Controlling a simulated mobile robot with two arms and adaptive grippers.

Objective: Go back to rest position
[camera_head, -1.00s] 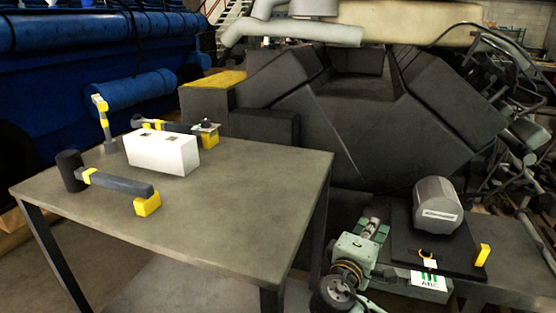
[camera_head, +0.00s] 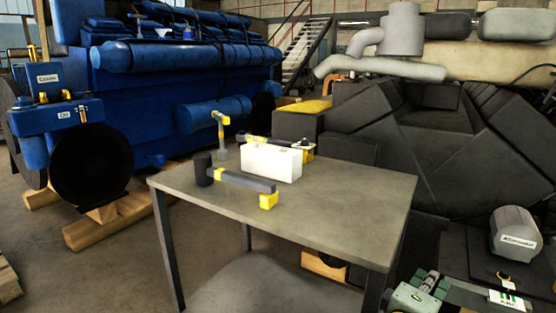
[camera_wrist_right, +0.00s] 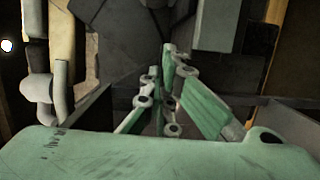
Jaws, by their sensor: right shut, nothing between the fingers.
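My right gripper (camera_head: 432,277) shows at the bottom right of the head view, green and grey, in front of the right end of the grey table. It also shows in the right wrist view (camera_wrist_right: 165,75), with its green fingers and grey joints pointing away from the camera. It is shut, and nothing is held in it. My left gripper is not in view.
A grey table (camera_head: 340,204) holds a black-headed mallet (camera_head: 243,181), a white block (camera_head: 272,162) and other yellow-marked tools. A grey cylindrical part (camera_head: 515,232) stands right of my gripper. A blue engine (camera_head: 170,80) and a dark engine block (camera_head: 450,140) stand behind.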

